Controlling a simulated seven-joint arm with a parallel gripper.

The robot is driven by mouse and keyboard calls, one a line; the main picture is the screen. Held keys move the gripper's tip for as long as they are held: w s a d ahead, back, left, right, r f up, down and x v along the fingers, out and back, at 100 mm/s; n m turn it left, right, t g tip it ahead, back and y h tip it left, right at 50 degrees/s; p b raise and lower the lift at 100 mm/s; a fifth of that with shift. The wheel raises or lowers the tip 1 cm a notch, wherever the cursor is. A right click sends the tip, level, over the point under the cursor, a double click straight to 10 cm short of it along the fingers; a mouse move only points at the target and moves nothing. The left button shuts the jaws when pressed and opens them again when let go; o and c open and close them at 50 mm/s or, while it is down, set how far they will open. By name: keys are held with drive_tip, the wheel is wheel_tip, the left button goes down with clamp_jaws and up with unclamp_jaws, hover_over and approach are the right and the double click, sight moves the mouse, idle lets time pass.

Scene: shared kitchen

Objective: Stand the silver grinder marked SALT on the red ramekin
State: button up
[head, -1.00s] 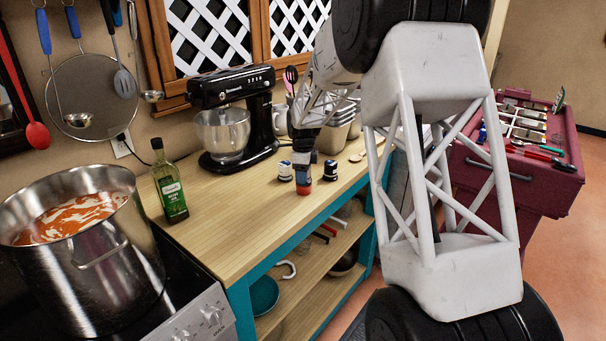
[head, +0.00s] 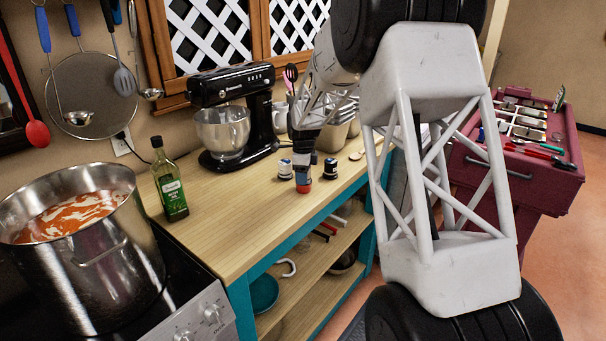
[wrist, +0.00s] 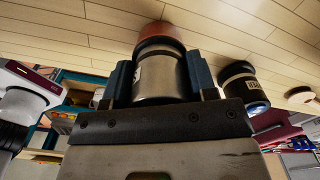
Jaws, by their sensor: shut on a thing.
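My gripper (wrist: 160,82) is shut on a silver grinder (wrist: 158,72), with a dark blue finger on each side. Its label shows only at the left edge in the wrist view, and I cannot read it. The red ramekin (wrist: 162,32) is directly at the grinder's far end, on the counter. Grinder and ramekin look lined up and touching or nearly so; I cannot tell whether the weight rests on it. In the head view the ramekin (head: 304,186) shows just below my gripper (head: 303,174), which mostly hides the grinder.
A dark-banded grinder (wrist: 240,84) stands close beside my gripper in the wrist view. In the head view, small grinders stand left (head: 285,169) and right (head: 331,168) of the ramekin. A wooden spoon (head: 356,156) lies farther right. The counter's front-left (head: 235,225) is clear.

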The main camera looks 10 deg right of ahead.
drive_tip(key=o, duration=0.8)
drive_tip(key=shift+r, duration=0.1)
drive_tip(key=shift+r, duration=5.4)
drive_tip(key=shift+s, duration=0.15)
